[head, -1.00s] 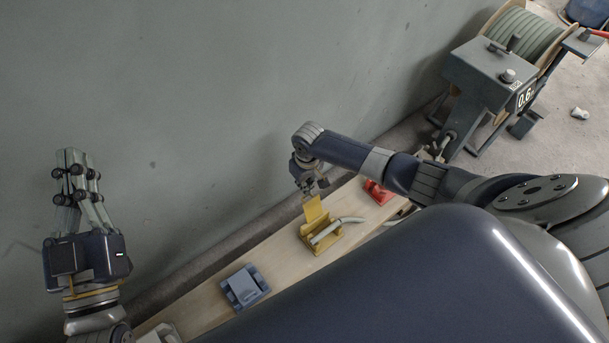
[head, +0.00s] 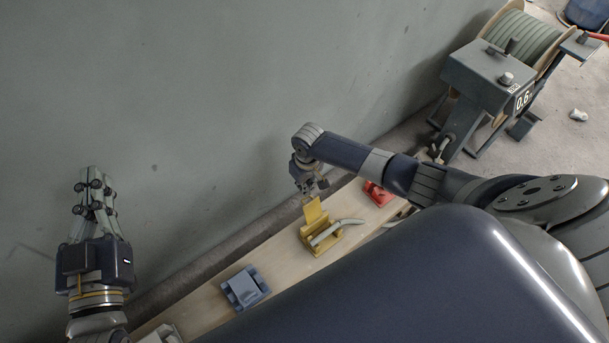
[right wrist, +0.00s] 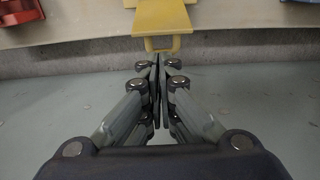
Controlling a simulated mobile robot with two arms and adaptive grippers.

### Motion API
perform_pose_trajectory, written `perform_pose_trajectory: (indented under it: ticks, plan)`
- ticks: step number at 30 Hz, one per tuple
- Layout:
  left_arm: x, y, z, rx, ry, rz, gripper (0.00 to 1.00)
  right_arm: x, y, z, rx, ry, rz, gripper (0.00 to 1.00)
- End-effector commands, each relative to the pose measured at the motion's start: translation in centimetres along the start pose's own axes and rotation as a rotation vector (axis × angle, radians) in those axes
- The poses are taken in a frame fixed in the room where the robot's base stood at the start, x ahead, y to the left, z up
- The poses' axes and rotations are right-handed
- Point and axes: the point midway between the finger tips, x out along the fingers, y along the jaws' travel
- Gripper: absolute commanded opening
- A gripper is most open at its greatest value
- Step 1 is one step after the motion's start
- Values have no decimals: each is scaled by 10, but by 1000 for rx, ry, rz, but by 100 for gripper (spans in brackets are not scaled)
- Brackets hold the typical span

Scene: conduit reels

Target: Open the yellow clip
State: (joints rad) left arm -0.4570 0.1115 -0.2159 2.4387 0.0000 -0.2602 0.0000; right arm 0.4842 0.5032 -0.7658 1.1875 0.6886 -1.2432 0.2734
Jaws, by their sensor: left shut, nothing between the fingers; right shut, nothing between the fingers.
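The yellow clip (head: 321,237) sits on the wooden board between the blue clip and the red clip. Its lid (head: 313,210) stands raised, and a grey conduit end lies across its base. My right gripper (head: 309,192) is shut and empty, just beyond the lid at the wall side. In the right wrist view the shut fingers (right wrist: 157,68) point at the lid's looped edge (right wrist: 162,43), very close to it; I cannot tell whether they touch. My left gripper (head: 95,172) is shut and empty, raised at the far left before the wall.
The blue clip (head: 245,288) and the red clip (head: 378,194) are on the same wooden board (head: 200,312). A grey wall (head: 220,100) rises close behind the board. A conduit reel (head: 522,38) on a dark stand (head: 487,78) is at the upper right.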

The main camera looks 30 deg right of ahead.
Motion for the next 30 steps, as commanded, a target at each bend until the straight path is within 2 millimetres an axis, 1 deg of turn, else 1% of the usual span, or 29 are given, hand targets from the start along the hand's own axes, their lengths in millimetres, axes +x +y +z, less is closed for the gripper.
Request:
perform_pose_trajectory:
  ticks: [4,8,18,21,25,30]
  plan:
    - [0,0,1,0,-1,0,0,-6,0,0,0,1,0,0]
    - [0,0,0,-1,1,0,0,-22,0,-1,0,2,0,0]
    - [0,0,0,-2,3,-1,0,-88,1,-1,0,3,1,0]
    - [0,0,0,-2,3,-1,0,-103,0,0,-1,2,-1,0]
    - [0,0,0,-2,3,-1,0,-115,0,0,0,0,0,0]
    - [0,0,0,-2,3,-1,0,-120,0,0,1,0,0,0]
